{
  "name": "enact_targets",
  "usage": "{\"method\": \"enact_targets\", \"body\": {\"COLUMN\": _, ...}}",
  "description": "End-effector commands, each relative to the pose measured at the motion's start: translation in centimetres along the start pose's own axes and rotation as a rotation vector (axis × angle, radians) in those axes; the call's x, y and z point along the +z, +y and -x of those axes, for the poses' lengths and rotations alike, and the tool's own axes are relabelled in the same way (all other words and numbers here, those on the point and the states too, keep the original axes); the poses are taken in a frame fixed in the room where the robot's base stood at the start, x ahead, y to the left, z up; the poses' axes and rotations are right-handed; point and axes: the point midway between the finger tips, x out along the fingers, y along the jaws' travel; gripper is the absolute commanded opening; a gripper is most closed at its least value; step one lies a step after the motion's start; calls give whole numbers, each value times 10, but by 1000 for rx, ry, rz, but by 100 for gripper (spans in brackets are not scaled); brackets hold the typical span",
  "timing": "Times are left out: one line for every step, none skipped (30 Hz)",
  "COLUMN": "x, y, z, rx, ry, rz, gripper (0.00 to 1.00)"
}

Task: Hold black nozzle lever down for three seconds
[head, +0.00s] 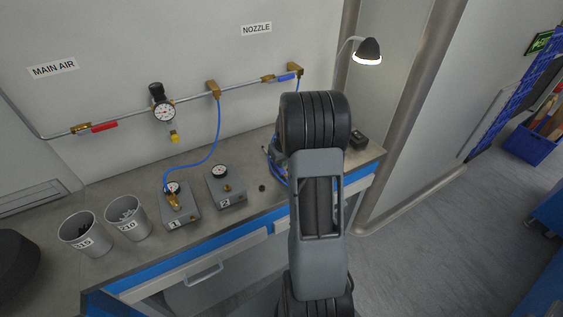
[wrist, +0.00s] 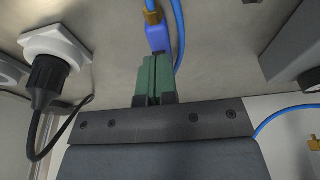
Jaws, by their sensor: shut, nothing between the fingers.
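The black nozzle lever cannot be made out in either view. In the wrist view my gripper (wrist: 154,78) is shut and empty, its two green fingers pressed together. Just past the fingertips is a blue body (wrist: 158,36) with a brass fitting (wrist: 152,13) and a blue hose (wrist: 180,35); I cannot tell whether the fingers touch it. In the head view my arm covers the gripper and much of the bench's right part. Something blue (head: 276,170) shows on the bench just left of my arm. The NOZZLE sign (head: 256,29) is on the wall above.
Gauge boxes 1 (head: 178,212) and 2 (head: 227,193) and two labelled cups (head: 86,236) (head: 129,221) stand on the bench (head: 250,152). A lamp (head: 367,50) stands at right. A pipe carries red (head: 104,127) and blue (head: 286,77) handles. A black plug (wrist: 50,78) is at wrist-view left.

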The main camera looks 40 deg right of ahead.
Motion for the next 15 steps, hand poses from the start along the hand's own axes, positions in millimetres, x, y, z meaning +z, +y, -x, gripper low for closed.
{"method": "enact_targets", "body": {"x": -3, "y": 0, "z": 7, "rx": 1, "ry": 2, "rz": 1, "gripper": 0}}
{"method": "enact_targets", "body": {"x": -4, "y": 0, "z": 11, "rx": 1, "ry": 2, "rz": 1, "gripper": 0}}
{"method": "enact_targets", "body": {"x": -6, "y": -1, "z": 17, "rx": 1, "ry": 2, "rz": 2, "gripper": 0}}
{"method": "enact_targets", "body": {"x": -8, "y": -1, "z": 23, "rx": 0, "ry": 2, "rz": 3, "gripper": 0}}
{"method": "enact_targets", "body": {"x": -10, "y": -1, "z": 28, "rx": 0, "ry": 2, "rz": 3, "gripper": 0}}
{"method": "enact_targets", "body": {"x": -13, "y": -2, "z": 36, "rx": 0, "ry": 3, "rz": 4, "gripper": 0}}
{"method": "enact_targets", "body": {"x": -15, "y": -2, "z": 42, "rx": 0, "ry": 3, "rz": 5, "gripper": 0}}
{"method": "enact_targets", "body": {"x": -15, "y": -2, "z": 45, "rx": 0, "ry": 4, "rz": 5, "gripper": 0}}
{"method": "enact_targets", "body": {"x": -14, "y": -2, "z": 50, "rx": 2, "ry": 6, "rz": 5, "gripper": 0}}
{"method": "enact_targets", "body": {"x": -14, "y": -2, "z": 56, "rx": 1, "ry": 6, "rz": 6, "gripper": 0}}
{"method": "enact_targets", "body": {"x": -14, "y": -2, "z": 62, "rx": 2, "ry": 6, "rz": 5, "gripper": 0}}
{"method": "enact_targets", "body": {"x": -14, "y": -1, "z": 70, "rx": 2, "ry": 6, "rz": 5, "gripper": 0}}
{"method": "enact_targets", "body": {"x": -14, "y": -1, "z": 76, "rx": 2, "ry": 5, "rz": 5, "gripper": 0}}
{"method": "enact_targets", "body": {"x": -14, "y": -1, "z": 82, "rx": 2, "ry": 6, "rz": 5, "gripper": 0}}
{"method": "enact_targets", "body": {"x": -13, "y": -2, "z": 89, "rx": 2, "ry": 5, "rz": 4, "gripper": 0}}
